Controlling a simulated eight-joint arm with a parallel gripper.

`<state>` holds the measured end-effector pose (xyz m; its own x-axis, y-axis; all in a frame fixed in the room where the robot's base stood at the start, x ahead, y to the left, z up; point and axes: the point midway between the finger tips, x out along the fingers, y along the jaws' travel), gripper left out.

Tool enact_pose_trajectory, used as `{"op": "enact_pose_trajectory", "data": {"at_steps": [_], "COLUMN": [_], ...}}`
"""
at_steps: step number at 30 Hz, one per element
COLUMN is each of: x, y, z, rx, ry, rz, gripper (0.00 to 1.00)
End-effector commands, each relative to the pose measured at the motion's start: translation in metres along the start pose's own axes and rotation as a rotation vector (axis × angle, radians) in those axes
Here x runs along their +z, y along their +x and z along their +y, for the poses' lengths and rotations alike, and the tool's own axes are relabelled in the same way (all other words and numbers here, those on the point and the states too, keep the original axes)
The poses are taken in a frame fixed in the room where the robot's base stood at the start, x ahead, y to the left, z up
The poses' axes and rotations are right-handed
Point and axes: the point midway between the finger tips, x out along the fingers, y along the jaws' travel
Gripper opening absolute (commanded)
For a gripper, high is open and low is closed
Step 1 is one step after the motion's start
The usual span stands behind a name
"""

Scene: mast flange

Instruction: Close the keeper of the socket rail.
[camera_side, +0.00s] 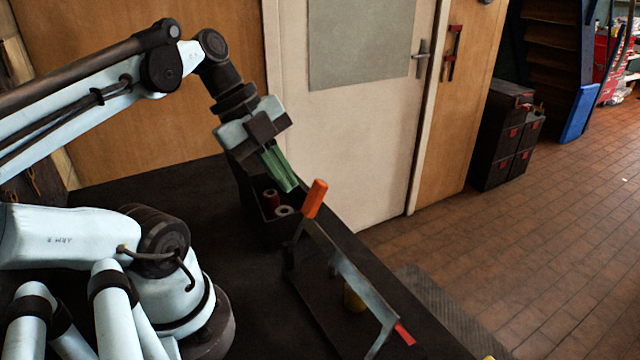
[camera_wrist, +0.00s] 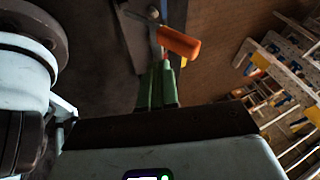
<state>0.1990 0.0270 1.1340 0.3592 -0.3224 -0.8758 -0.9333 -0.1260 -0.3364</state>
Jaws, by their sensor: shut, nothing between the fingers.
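The socket rail (camera_side: 312,310) is a dark flat piece on the black bench. A long grey bar (camera_side: 345,265), seemingly its keeper, stands above it at a slant, with a bent end and a red tip (camera_side: 404,334) at the lower right. An orange grip (camera_side: 314,198) sticks up at the bar's far end; it also shows in the wrist view (camera_wrist: 178,42). My gripper (camera_side: 291,187) has green fingers, shut and empty, pointing down just left of the orange grip. The wrist view shows the fingertips (camera_wrist: 160,66) close to the grip; contact cannot be told.
A black bin (camera_side: 258,215) holding spool-like parts (camera_side: 283,211) stands below my gripper. A yellow piece (camera_side: 353,298) shows behind the grey bar. The bench's right edge runs close beside the rail. The bench left of the rail is clear up to my base.

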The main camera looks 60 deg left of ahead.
Motion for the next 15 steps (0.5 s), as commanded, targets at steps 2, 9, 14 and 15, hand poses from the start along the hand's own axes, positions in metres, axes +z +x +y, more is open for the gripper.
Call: {"op": "enact_pose_trajectory", "data": {"at_steps": [2, 9, 14, 15], "x": [0.001, 0.004, 0.005, 0.005], "y": [0.007, 0.019, 0.021, 0.021], "z": [-0.007, -0.019, -0.021, -0.021], "rx": [0.002, 0.001, 0.0, 0.0], "ry": [0.003, 0.0, -0.001, -0.001], "rz": [0.001, 0.001, 0.0, 0.0], "gripper": [0.0, 0.0, 0.0, 0.0]}}
